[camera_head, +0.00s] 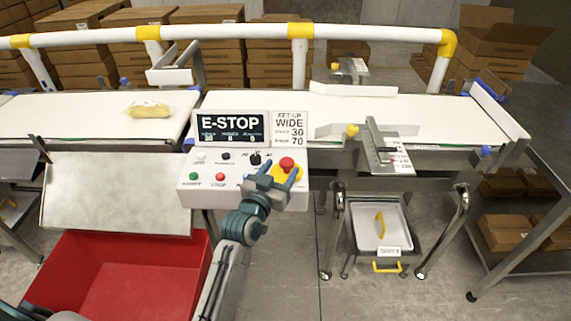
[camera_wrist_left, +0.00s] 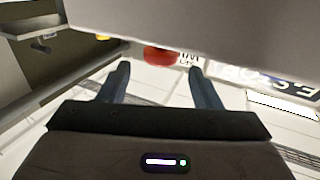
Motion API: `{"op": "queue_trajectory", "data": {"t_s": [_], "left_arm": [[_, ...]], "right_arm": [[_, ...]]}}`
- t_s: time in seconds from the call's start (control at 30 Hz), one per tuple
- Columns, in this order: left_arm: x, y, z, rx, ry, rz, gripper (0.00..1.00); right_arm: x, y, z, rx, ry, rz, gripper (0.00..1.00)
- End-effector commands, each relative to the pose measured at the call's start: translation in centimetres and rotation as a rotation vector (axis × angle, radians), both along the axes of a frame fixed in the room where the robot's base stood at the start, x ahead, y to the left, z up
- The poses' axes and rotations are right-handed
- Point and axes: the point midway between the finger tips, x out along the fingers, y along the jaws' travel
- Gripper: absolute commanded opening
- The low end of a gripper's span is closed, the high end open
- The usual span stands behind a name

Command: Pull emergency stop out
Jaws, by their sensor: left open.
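The emergency stop is a red mushroom button (camera_head: 287,163) on a yellow base at the right end of the white control panel (camera_head: 211,185). My left gripper (camera_head: 281,174) is open at the panel's front right, its two blue fingers close to the button and partly covering the yellow base. In the left wrist view the red button (camera_wrist_left: 160,55) shows just beyond and between the fingertips (camera_wrist_left: 155,72). I cannot tell whether the fingers touch it. A screen (camera_head: 231,128) above the panel reads E-STOP. My right gripper is not in view.
The panel also carries a green button (camera_head: 193,176), another red button (camera_head: 220,177) and black knobs. A yellow packet (camera_head: 149,109) lies on the left belt (camera_head: 60,115). A red bin (camera_head: 60,265) is below left.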

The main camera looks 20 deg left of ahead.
Motion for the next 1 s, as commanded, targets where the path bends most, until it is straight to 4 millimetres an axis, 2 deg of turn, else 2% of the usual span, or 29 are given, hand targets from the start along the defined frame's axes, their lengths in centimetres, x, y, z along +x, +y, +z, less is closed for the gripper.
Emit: {"op": "queue_trajectory", "data": {"t_s": [0.1, 0.33, 0.53, 1.0], "left_arm": [[-2.6, 0.3, -0.3, 0.001, 0.001, 0.000, 0.58], [-5.5, 0.6, -0.1, 0.000, -0.001, 0.000, 0.58], [-6.1, 0.7, 0.1, 0.000, -0.001, 0.000, 0.58], [-6.0, 0.7, 0.1, 0.000, -0.001, 0.000, 0.58]], "right_arm": [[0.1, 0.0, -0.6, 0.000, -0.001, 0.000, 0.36], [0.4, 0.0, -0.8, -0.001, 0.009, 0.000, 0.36], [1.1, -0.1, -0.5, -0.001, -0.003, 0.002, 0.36], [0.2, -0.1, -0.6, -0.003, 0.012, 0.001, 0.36]]}}
